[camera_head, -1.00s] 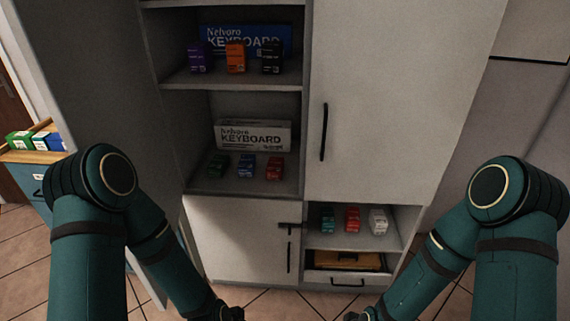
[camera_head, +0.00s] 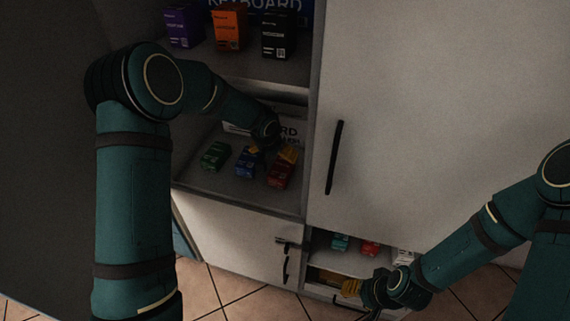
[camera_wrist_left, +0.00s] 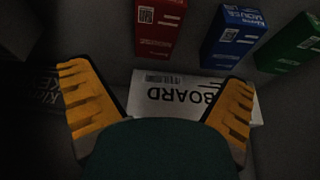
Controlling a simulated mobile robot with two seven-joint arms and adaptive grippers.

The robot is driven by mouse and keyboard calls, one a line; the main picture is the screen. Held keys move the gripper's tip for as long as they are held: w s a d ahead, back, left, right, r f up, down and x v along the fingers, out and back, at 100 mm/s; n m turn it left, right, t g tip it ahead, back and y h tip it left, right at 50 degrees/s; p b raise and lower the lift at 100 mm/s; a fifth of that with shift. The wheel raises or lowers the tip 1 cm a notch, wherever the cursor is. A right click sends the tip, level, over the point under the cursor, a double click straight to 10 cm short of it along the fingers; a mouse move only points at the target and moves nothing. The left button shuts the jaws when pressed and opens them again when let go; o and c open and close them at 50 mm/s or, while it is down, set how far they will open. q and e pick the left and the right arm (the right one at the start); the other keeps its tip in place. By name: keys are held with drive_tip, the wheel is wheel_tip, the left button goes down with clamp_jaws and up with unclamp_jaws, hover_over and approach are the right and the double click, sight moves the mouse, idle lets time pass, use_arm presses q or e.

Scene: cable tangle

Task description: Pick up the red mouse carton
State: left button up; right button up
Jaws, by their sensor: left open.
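A red carton (camera_head: 281,175) stands on the middle shelf of the cabinet, at the right of a row with a blue carton (camera_head: 246,162) and a green carton (camera_head: 215,155). My left gripper (camera_head: 271,151) reaches into this shelf, open and empty, its yellow fingers at the red and blue cartons. In the left wrist view the red carton (camera_wrist_left: 157,28) is beyond the open fingers (camera_wrist_left: 157,80), not between them. Another red carton (camera_head: 370,248) sits on the lower right shelf. My right gripper (camera_head: 352,287) is low, before that compartment; its jaw opening is unclear.
A white keyboard box (camera_wrist_left: 180,95) lies by the cartons. Purple (camera_head: 185,27), orange (camera_head: 229,30) and black (camera_head: 277,35) cartons stand on the shelf above. A closed door (camera_head: 400,120) bounds the right side. A teal carton (camera_head: 340,243) is lower right.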

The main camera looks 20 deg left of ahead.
sight(281, 168)
use_arm(q)
drive_tip(key=b+x, duration=0.1)
drive_tip(key=x, duration=0.6)
drive_tip(key=shift+f, duration=0.45)
drive_tip(key=shift+w+d+b+x, duration=0.15)
drive_tip(key=shift+b+x, duration=0.3)
drive_tip(key=shift+x, duration=0.95)
drive_tip(key=shift+w+d+b+x, duration=0.15)
drive_tip(key=shift+b+x, duration=0.3)
drive_tip(key=shift+x, duration=0.9)
drive_tip(key=shift+s, duration=0.1)
drive_tip(key=shift+f, duration=0.1)
drive_tip(key=shift+c, duration=0.3)
drive_tip(key=c, duration=1.1)
